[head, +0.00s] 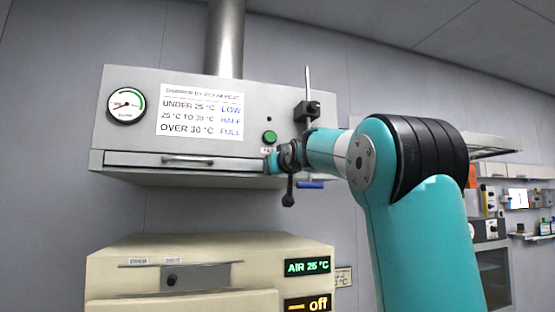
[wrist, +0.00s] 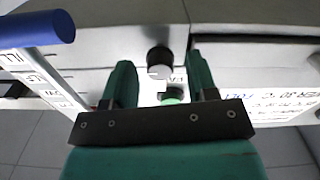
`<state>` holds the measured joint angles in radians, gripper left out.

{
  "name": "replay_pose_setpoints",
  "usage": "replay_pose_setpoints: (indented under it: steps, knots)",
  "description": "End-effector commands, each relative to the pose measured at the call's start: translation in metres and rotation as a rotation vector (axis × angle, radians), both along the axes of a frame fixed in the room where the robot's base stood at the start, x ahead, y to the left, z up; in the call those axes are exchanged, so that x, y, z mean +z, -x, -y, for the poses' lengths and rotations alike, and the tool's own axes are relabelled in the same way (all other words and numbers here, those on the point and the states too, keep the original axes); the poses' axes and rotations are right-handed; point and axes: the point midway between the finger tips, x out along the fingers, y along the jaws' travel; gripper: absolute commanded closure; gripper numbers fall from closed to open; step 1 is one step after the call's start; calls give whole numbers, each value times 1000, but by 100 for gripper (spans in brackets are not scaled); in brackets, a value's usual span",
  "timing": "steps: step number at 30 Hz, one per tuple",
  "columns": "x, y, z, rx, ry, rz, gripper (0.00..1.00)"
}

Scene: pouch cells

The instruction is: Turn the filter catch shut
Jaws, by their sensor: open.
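The filter drawer (head: 140,160) is a long grey front with a bar handle, low on the grey hood, and looks pushed in. In the wrist view, which is turned upside down, the drawer (wrist: 255,38) ends at a seam. Beside that seam a black and pale knob (wrist: 158,56) looks like the filter catch. Its turn position cannot be made out. My gripper (wrist: 160,66) is open, with one finger on each side of the knob and the knob between or just beyond the tips; contact cannot be told. In the head view my gripper (head: 270,163) hides the catch.
A green button (head: 270,137) sits just above the gripper. A blue-ended handle (head: 310,185) hangs below the hood on the right and shows close by in the wrist view (wrist: 38,28). A cream cabinet (head: 210,250) stands below, with free room between.

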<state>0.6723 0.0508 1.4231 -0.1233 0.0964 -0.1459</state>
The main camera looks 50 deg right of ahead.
Motion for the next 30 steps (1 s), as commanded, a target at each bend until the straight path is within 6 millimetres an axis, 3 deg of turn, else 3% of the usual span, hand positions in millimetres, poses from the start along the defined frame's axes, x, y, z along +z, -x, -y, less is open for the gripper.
replay_pose_setpoints:
  steps: [13,18,20,30]
  knots:
    - [-1,-10,7,-1,0,0,47]
    - [0,-10,6,-1,0,0,86]
    - [0,-10,6,-1,0,0,96]
    - [-1,-10,6,-1,36,-21,96]
